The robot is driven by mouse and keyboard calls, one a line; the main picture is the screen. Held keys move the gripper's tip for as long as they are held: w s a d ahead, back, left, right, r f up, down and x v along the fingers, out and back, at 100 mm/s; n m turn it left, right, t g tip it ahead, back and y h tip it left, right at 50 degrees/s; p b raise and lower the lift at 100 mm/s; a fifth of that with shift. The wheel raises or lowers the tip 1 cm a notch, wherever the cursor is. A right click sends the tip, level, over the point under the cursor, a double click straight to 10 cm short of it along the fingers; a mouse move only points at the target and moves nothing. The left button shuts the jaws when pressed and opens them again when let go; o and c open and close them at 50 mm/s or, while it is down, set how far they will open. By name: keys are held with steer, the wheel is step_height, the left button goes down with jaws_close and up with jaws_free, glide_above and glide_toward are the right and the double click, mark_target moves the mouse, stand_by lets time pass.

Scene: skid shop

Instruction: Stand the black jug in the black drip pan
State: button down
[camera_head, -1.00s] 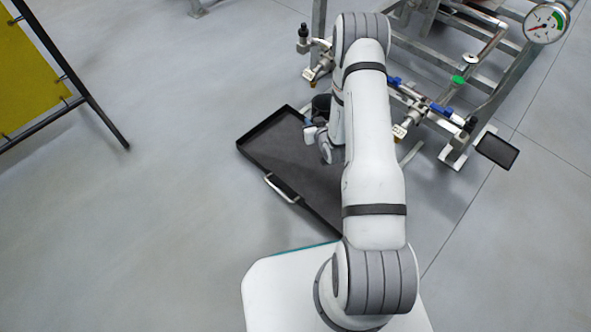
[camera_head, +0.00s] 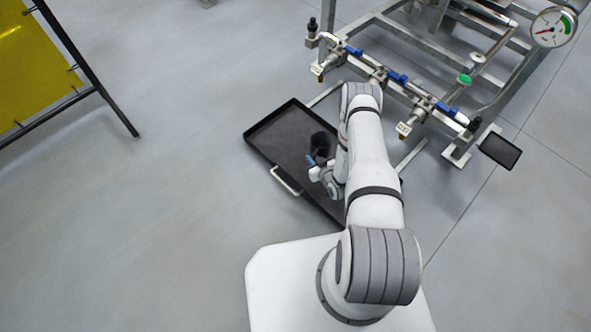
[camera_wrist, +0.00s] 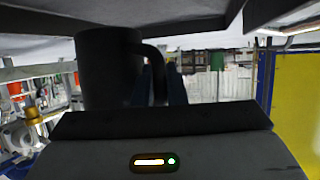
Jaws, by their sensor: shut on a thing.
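The black jug (camera_head: 322,142) shows in the head view over the black drip pan (camera_head: 283,128), within its outline. My gripper (camera_head: 317,164) is shut on the jug's handle. The wrist view is upside down and shows the jug (camera_wrist: 104,65) large, with its handle (camera_wrist: 155,60) between the dark fingers (camera_wrist: 163,84). The jug looks upright. Its base lies close to the pan's surface at the top of the wrist view; I cannot tell whether it touches. My arm hides the pan's right part.
A metal skid frame with pipes and blue-handled valves (camera_head: 398,78) stands just behind and right of the pan. A pressure gauge (camera_head: 553,27) is at upper right. A yellow panel in a black frame (camera_head: 35,62) stands at left. The floor between is clear.

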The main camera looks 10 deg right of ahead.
step_height(320, 180, down, 7)
steer(key=shift+r+b, duration=0.1)
steer(key=shift+b, duration=1.15)
steer(key=shift+r, duration=0.1)
steer(key=c, duration=1.9)
jaws_free()
steer(key=o, duration=0.4)
